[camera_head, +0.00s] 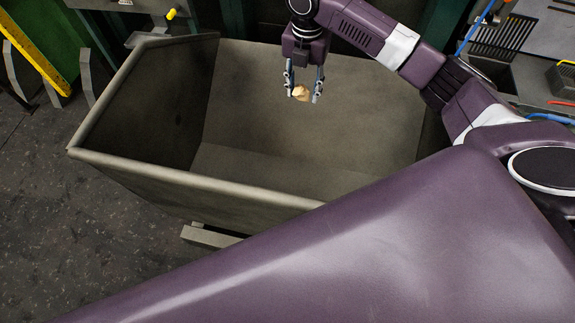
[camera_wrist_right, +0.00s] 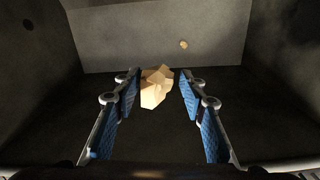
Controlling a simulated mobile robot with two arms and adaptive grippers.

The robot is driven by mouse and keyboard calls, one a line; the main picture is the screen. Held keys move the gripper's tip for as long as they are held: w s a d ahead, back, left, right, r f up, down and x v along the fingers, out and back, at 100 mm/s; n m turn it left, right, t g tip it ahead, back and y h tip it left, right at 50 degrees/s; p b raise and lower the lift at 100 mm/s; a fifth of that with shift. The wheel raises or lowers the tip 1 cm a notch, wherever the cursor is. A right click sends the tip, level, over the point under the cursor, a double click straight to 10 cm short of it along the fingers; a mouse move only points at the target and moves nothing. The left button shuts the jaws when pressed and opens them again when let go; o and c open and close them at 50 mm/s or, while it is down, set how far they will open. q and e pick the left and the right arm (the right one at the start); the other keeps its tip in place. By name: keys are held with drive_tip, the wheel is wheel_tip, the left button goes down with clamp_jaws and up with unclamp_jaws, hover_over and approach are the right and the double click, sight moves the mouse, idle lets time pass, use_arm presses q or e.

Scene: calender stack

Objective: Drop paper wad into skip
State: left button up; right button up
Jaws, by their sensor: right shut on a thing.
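The paper wad (camera_head: 300,92) is a small, crumpled tan lump between the fingertips of my right gripper (camera_head: 303,95). The gripper is shut on it and holds it over the skip (camera_head: 135,164), a large grey-beige open bin with sloped walls. In the right wrist view the wad (camera_wrist_right: 156,87) sits between the blue finger pads of my right gripper (camera_wrist_right: 158,92), nearer the left pad. The skip's grey inside (camera_wrist_right: 160,35) shows beyond it. My left gripper is not in view.
A small tan piece (camera_wrist_right: 183,44) shows inside the skip in the right wrist view. Cluttered benches (camera_head: 520,45) stand at the right. A green panel with a yellow bar (camera_head: 35,55) is at the left. The dark floor (camera_head: 60,230) left of the skip is clear.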

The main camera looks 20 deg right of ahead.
drive_tip(key=shift+w+f, duration=0.15)
drive_tip(key=shift+f, duration=0.45)
drive_tip(key=shift+w+f, duration=0.15)
drive_tip(key=shift+f, duration=0.4)
drive_tip(key=shift+w+f, duration=0.3)
drive_tip(key=shift+f, duration=0.25)
drive_tip(key=shift+s+r, duration=0.1)
drive_tip(key=shift+s, duration=0.05)
drive_tip(key=o, duration=1.1)
drive_tip(key=shift+o, duration=0.5)
drive_tip(key=shift+r, duration=0.3)
wheel_tip(320, 180, up, 11)
drive_tip(key=shift+r, duration=0.2)
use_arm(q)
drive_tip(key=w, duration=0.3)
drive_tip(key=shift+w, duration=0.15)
use_arm(e)
drive_tip(key=shift+f, duration=0.1)
